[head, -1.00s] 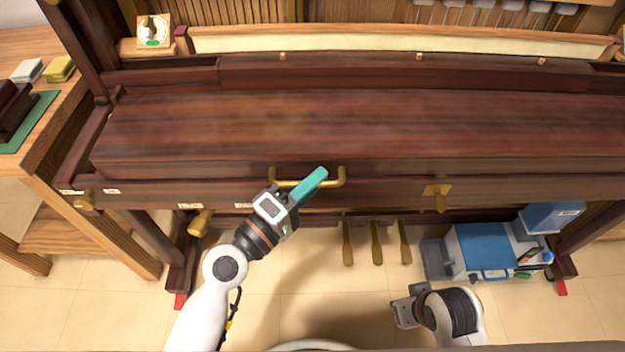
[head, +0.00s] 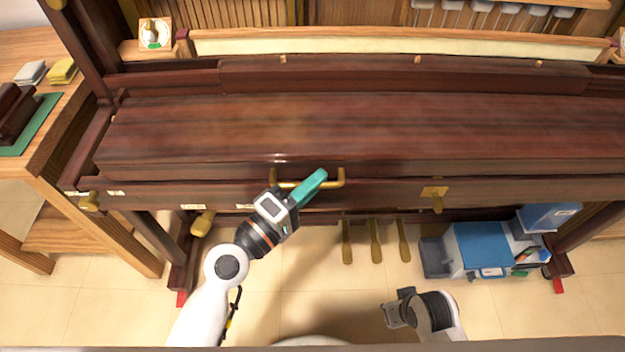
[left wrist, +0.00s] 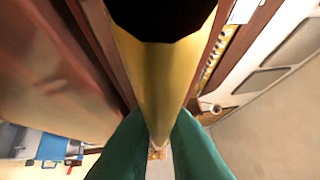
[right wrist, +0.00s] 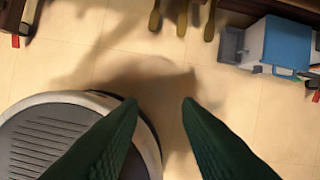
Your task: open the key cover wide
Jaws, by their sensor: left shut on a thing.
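The key cover (head: 340,125) is a long dark red-brown wooden panel. It lies down over the keyboard, and no keys show. A brass handle (head: 335,183) is on its front edge. My left gripper (head: 308,186) is at this handle, its teal fingers pointing up and right. In the left wrist view the brass bar (left wrist: 160,75) runs between the green fingers (left wrist: 160,135), which are shut on it. My right gripper (head: 395,312) hangs low over the floor, away from the cover. The right wrist view shows its fingers (right wrist: 164,104) apart with nothing between them.
A brass latch (head: 436,196) is on the front rail right of the handle. Brass pedals (head: 375,242) are below. A blue and grey box (head: 482,246) stands on the floor at right. A wooden side table (head: 60,130) is at left.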

